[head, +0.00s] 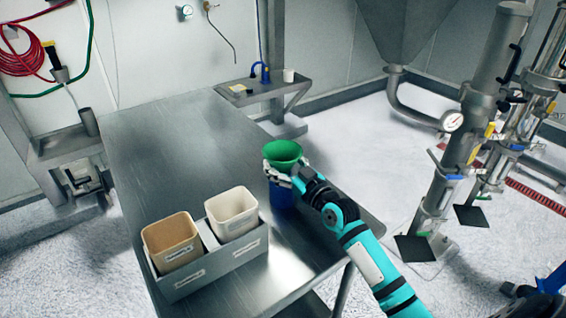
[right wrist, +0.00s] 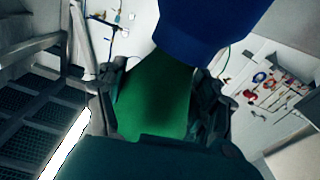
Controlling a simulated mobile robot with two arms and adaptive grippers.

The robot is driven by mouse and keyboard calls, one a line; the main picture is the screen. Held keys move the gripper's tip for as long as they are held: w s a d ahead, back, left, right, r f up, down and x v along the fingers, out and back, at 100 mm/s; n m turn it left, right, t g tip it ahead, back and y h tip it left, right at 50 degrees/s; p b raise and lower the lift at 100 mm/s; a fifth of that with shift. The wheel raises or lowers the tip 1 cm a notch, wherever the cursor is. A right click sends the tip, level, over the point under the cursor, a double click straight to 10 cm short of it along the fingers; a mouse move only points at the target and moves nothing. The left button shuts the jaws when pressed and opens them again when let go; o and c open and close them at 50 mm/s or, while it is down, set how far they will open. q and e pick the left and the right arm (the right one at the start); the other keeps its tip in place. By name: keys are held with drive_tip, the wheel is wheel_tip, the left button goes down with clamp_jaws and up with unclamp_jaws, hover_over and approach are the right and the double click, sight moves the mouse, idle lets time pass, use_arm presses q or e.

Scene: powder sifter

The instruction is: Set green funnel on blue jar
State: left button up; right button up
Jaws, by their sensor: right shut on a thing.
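The green funnel (head: 284,152) is upright, wide mouth up, near the right edge of the metal table. My right gripper (head: 284,174) is shut on it just below the rim. The blue jar (head: 282,194) stands on the table directly below the funnel and gripper. In the right wrist view the green funnel (right wrist: 155,100) sits between my fingers, and the blue jar (right wrist: 212,28) fills the top, overlapping the funnel's narrow end. The gripper hides the join, so I cannot tell if the funnel touches the jar. My left gripper is not in view.
A grey caddy (head: 215,268) with a tan bin (head: 172,242) and a white bin (head: 232,212) stands at the table's front. The metal table (head: 185,150) is clear behind it. A small shelf (head: 262,94) stands beyond the far end; steel piping (head: 470,120) is at right.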

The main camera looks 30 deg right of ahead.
drive_tip(key=shift+r, duration=0.2)
drive_tip(key=shift+r+p, duration=0.6)
drive_tip(key=shift+p, duration=0.2)
idle(0.3)
drive_tip(key=shift+f+b, duration=0.6)
drive_tip(key=shift+f, duration=0.25)
idle(0.4)
drive_tip(key=o, duration=1)
drive_tip(key=s+d+p, duration=0.1)
drive_tip(key=s+p, duration=0.2)
drive_tip(key=s, duration=0.8)
drive_tip(key=shift+d+f, duration=0.15)
drive_tip(key=shift+d, duration=0.15)
